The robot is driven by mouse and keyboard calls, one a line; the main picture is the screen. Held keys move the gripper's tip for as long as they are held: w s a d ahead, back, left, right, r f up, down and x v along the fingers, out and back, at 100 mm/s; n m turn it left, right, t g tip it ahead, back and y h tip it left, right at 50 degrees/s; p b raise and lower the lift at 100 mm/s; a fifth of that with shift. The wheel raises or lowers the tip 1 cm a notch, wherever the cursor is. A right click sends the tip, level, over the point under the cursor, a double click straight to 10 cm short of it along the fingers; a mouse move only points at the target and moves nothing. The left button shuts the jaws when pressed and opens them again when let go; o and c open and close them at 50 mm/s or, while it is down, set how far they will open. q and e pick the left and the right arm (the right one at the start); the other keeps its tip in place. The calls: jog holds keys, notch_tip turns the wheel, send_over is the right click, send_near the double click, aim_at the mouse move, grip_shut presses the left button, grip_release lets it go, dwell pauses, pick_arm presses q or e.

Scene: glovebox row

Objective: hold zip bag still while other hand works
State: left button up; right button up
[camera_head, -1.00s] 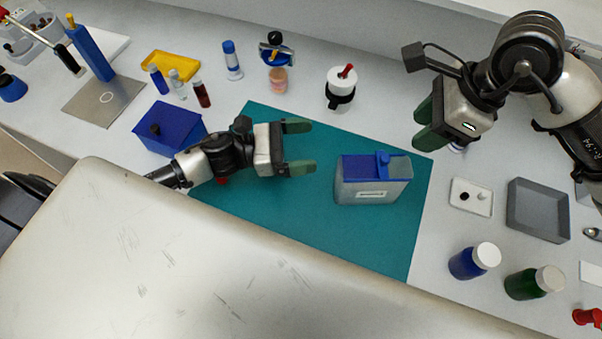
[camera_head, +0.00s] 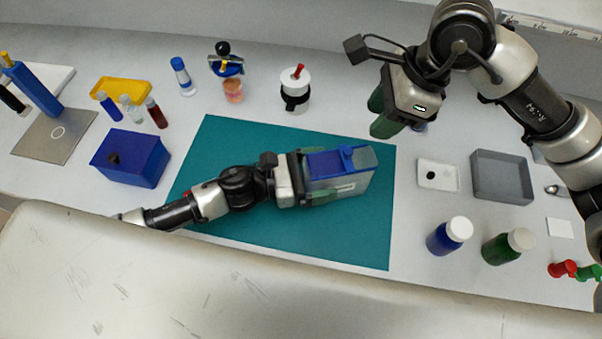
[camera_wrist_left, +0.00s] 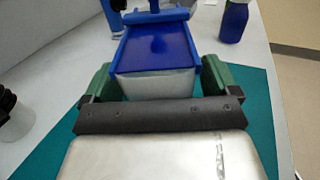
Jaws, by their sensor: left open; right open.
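The zip bag (camera_head: 347,184) is a grey, box-like pouch with a blue top strip and a small blue slider (camera_head: 346,153). It stands upright on the teal mat (camera_head: 236,143). My left gripper (camera_head: 318,178) is open, with its green fingers on either side of the bag. In the left wrist view the bag (camera_wrist_left: 158,84) sits between the two fingers, with a small gap visible at the right finger; contact at the left finger is unclear. My right gripper (camera_head: 382,115) is open and empty, above the mat's back right corner, apart from the bag.
A blue box (camera_head: 140,165) stands left of the mat. Small vials, a yellow tray (camera_head: 119,90) and a white pot (camera_head: 296,82) line the back. At right are a grey tray (camera_head: 503,178) and blue (camera_head: 444,238) and green (camera_head: 503,248) bottles. The mat's front is clear.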

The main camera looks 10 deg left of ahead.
pick_arm(q)
jog(key=shift+w+d, duration=0.1)
jog(key=shift+d, duration=0.2)
jog(key=c, duration=1)
dwell(0.4)
